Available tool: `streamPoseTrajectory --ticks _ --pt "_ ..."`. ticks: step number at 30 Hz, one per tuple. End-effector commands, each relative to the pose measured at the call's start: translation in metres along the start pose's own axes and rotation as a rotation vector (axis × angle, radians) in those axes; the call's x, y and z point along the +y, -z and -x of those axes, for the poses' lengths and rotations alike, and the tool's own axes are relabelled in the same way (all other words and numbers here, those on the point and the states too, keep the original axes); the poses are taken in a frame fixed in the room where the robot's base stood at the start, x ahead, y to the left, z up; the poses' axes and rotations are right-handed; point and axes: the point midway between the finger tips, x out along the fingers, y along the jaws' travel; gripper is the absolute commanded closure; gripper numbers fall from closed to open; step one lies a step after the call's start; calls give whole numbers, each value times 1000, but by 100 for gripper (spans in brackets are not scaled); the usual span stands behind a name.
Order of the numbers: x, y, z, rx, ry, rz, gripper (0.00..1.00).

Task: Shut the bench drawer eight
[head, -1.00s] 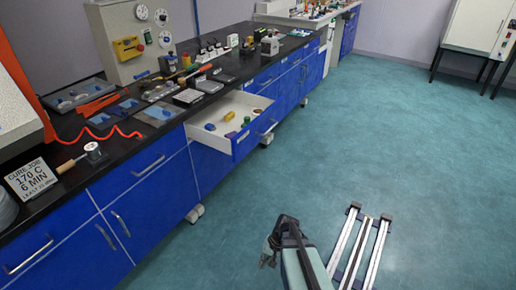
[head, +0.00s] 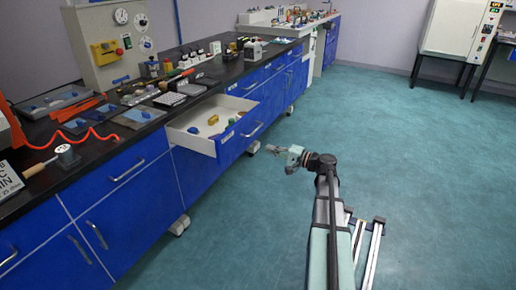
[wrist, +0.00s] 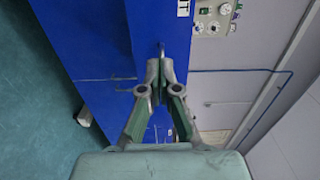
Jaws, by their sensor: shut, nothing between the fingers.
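A bench drawer (head: 232,146) with a blue front and white inside stands pulled out from the bench in the head view. Several small coloured things lie in it. Its label is too small to read. My gripper (head: 270,149) is in front of the drawer, to the right of its front in the picture, and looks apart from it. In the wrist view my gripper (wrist: 159,66) has its fingertips together and nothing shows between them. Blue bench fronts (wrist: 90,35) lie beyond the fingers there.
The black bench top (head: 130,137) carries tools, trays and instruments. Other blue fronts with bar handles (head: 125,170) beside the drawer look closed. Castors (head: 180,224) stand under the bench. The green floor (head: 400,150) to the right is clear.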

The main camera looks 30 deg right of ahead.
Motion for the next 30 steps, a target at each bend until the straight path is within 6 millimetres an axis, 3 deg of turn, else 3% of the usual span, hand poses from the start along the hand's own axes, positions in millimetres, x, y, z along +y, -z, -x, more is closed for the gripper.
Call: streamPoseTrajectory --ticks 18,24,30 --pt "3 1 -106 -2 -3 0 100" --pt "2 0 -127 0 -3 -1 100" --pt "2 -1 -134 0 -3 -1 100"
